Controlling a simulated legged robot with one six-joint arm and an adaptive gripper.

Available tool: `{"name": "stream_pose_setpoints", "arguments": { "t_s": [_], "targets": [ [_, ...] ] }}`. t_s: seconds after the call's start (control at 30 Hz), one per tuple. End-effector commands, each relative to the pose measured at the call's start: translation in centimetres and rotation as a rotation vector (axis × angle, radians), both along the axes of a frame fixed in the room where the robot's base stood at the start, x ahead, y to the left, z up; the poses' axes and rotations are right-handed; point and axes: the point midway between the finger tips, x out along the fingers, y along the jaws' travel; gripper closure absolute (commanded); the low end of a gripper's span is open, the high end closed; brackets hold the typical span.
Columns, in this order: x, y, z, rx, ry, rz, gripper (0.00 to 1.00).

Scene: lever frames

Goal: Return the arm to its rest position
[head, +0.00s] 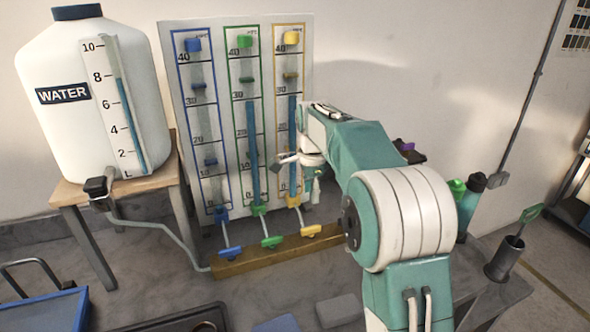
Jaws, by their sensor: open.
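My arm rises from the bottom right in the head view and bends up and to the left. My gripper (297,166) is in front of the lower part of the yellow-framed column, with its fingers apart and nothing visible between them. The gauge panel (222,120) stands against the wall with a blue, a green and a yellow column. Below it, a blue lever (229,252), a green lever (271,242) and a yellow lever (311,231) sit along a wooden beam (228,268). The gripper appears apart from the levers.
A white water tank (92,110) stands on a wooden stand (150,181) at the left. A blue container (45,312) is at the lower left. Open space shows above my arm.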

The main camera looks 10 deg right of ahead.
Motion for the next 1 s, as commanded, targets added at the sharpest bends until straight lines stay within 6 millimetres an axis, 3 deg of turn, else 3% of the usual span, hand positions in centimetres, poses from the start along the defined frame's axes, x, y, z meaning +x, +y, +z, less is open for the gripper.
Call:
{"name": "stream_pose_setpoints", "arguments": {
  "t_s": [0.2, 0.5, 0.77, 1.0],
  "targets": [
    [-4.1, -0.1, 3.5, -0.006, -0.067, 0.170, 0.47],
    [-11.1, -0.2, 6.9, -0.039, -0.163, 0.455, 0.47],
    [-17.6, -0.2, 8.0, -0.091, -0.244, 0.697, 0.47],
    [-23.6, -0.2, 7.5, -0.157, -0.310, 0.919, 0.47]
  ]
}}
